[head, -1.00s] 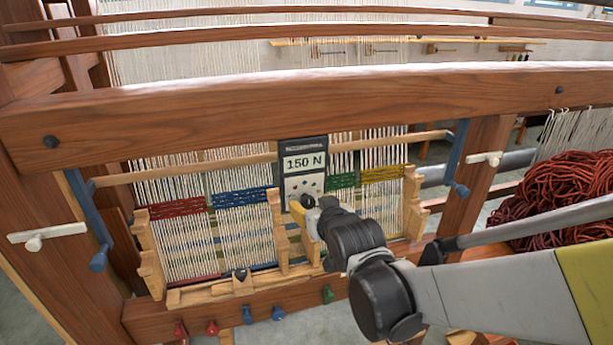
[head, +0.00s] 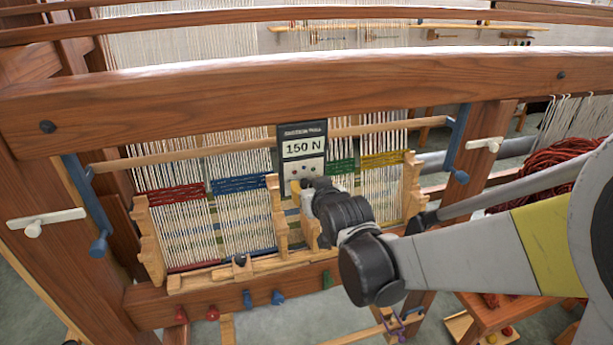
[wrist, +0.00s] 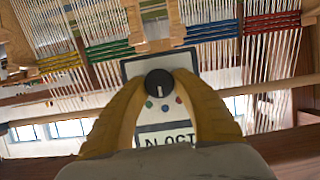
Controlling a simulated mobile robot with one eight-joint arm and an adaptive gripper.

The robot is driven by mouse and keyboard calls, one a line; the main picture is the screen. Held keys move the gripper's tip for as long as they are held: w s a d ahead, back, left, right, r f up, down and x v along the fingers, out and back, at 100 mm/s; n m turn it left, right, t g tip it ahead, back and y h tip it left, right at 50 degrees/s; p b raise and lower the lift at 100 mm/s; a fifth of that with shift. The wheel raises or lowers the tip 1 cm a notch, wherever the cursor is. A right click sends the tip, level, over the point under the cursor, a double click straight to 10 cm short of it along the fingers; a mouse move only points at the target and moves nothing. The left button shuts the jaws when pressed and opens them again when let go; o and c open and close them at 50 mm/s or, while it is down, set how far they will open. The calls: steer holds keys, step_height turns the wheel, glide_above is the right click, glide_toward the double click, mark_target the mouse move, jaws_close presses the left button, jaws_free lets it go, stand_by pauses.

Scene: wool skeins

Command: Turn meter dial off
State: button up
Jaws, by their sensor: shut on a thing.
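In the wrist view the meter (wrist: 143,69) is upside down. Its round black dial (wrist: 158,82) has a white mark pointing toward the display. My gripper (wrist: 158,77) has its yellow fingers closed on either side of the dial. In the head view my gripper (head: 299,188) is at the meter's lower part and hides the dial.
The loom's wooden beam (head: 300,90) runs across above the meter. White warp threads with red, blue, green and yellow bands surround it. A carved wooden post (head: 278,210) stands close to my gripper.

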steer(key=n+h+b, duration=0.2)
steer(key=n, duration=0.1)
steer(key=shift+a+f+t, duration=0.15)
steer(key=shift+t, duration=0.15)
steer(key=n+t+h+b, duration=0.1)
steer(key=n+b, duration=0.1)
steer(key=shift+n+h, duration=0.3)
steer(key=n+t+h+b, duration=0.1)
steer(key=n+b, duration=0.1)
steer(key=n, duration=0.1)
steer(key=shift+f+b, duration=0.15)
steer(key=shift+b, duration=0.25)
steer(key=shift+n+t+h+b, duration=0.5)
steer(key=shift+n+t+b, duration=0.45)
steer(key=shift+n, duration=0.55)
steer(key=o, duration=1.2)
steer(key=shift+s, duration=0.1)
